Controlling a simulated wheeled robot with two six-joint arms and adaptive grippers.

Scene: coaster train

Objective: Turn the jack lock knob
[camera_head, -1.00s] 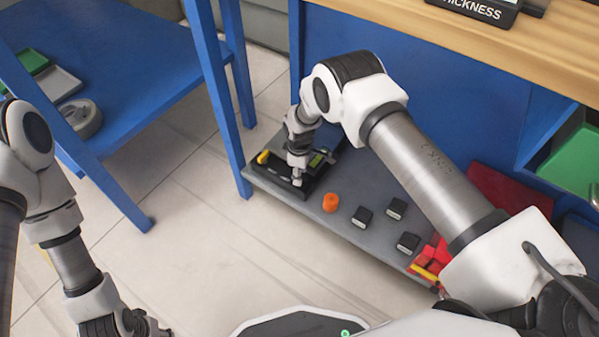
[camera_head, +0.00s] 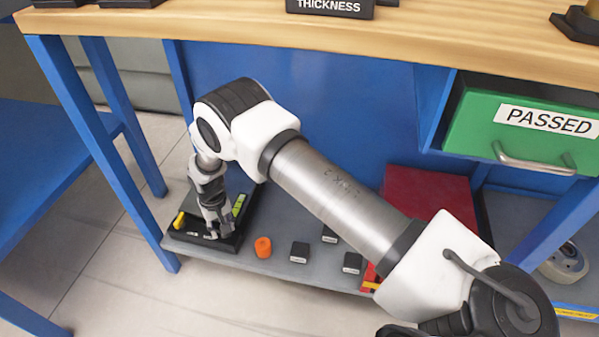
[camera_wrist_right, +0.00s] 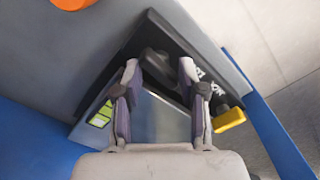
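The jack (camera_head: 222,240) is a low black device with a yellow piece and a green label, on the grey lower shelf. In the right wrist view the jack (camera_wrist_right: 152,25) shows a dark, rounded knob (camera_wrist_right: 156,64), probably the lock knob. My right gripper (camera_head: 213,233) reaches down over the jack and hides part of it. In the wrist view the right gripper (camera_wrist_right: 158,72) has its fingers apart, one on each side of the knob. I cannot tell whether they touch it. My left gripper is out of view.
An orange cylinder (camera_head: 263,247) and several small black blocks (camera_head: 299,252) stand to the right on the shelf. A red box (camera_head: 428,205) lies farther right.

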